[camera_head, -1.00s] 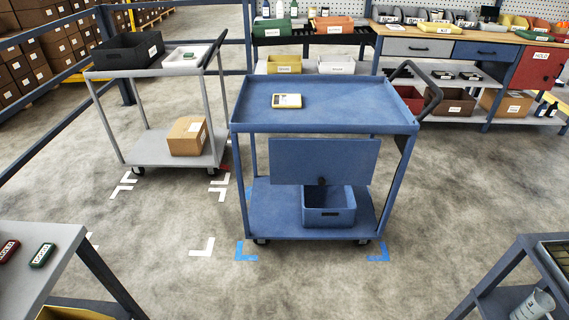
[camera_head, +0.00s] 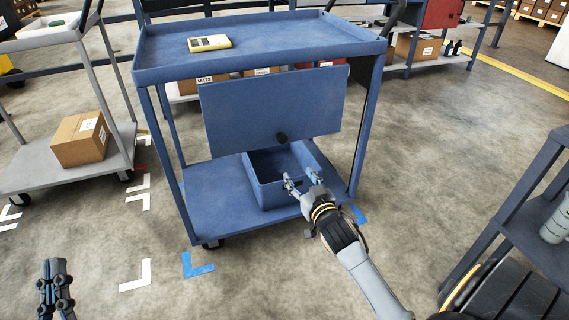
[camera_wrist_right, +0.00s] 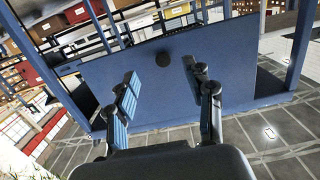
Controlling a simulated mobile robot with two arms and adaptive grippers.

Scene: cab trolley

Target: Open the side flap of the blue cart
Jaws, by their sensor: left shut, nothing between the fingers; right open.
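The blue cart (camera_head: 160,68) stands ahead of me in the head view. My right gripper (camera_head: 302,180) is open and empty, just below and in front of the knob. My left gripper (camera_head: 52,268) is shut and empty at the lower left, far from the cart.
A blue bin (camera_head: 268,190) sits on the cart's lower shelf behind my right gripper. A yellow device (camera_head: 209,43) lies on the top tray. A grey trolley with a cardboard box (camera_head: 80,139) stands left. A dark rack (camera_head: 520,200) stands right; floor between is clear.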

